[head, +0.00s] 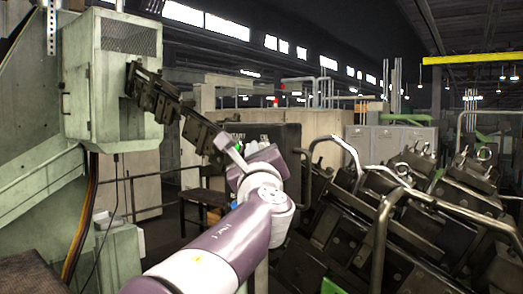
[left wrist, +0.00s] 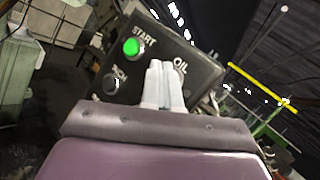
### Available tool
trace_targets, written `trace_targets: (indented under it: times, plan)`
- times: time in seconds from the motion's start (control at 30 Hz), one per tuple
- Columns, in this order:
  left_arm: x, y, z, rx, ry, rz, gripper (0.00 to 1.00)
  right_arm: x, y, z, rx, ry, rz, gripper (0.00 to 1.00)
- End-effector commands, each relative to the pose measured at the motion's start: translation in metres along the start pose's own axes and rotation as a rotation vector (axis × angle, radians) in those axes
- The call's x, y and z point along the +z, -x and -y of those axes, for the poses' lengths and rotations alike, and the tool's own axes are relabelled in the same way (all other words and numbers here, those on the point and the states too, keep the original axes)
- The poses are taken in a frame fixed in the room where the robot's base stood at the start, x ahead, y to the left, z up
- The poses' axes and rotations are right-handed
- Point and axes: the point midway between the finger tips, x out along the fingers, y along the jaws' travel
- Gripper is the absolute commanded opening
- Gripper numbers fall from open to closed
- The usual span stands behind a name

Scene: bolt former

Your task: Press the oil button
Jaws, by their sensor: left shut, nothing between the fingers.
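The dark control panel (left wrist: 206,72) faces me with an OIL label (left wrist: 183,63) at its right and a START label (left wrist: 143,37) over a lit green button (left wrist: 131,47). The oil button below its label is mostly or wholly hidden behind my fingers. My left gripper (left wrist: 160,66) is shut and empty, its pale fingertips just left of the OIL label. I cannot tell whether they touch the panel. In the head view the panel (head: 288,142) stands beyond my left gripper (head: 229,146), which covers part of its face. My right gripper is not in view.
Another round button (left wrist: 111,84) sits at the panel's lower left. A grey-green machine cabinet (head: 110,85) with a dark chain-like arm stands at left. Dark machinery with bent metal tubes (head: 378,235) crowds the right, close to my left arm.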

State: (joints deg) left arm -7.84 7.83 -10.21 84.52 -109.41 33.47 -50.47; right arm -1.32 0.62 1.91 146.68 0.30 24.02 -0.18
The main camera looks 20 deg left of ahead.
Motion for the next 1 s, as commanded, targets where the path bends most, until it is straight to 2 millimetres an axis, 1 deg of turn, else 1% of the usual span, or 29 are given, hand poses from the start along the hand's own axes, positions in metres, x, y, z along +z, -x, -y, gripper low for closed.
trace_targets:
  times: [1.0]
  plan:
    - [-0.0049,-0.0064,0.0045,0.000,0.000,-0.001,0.00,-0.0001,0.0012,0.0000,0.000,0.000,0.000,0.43]
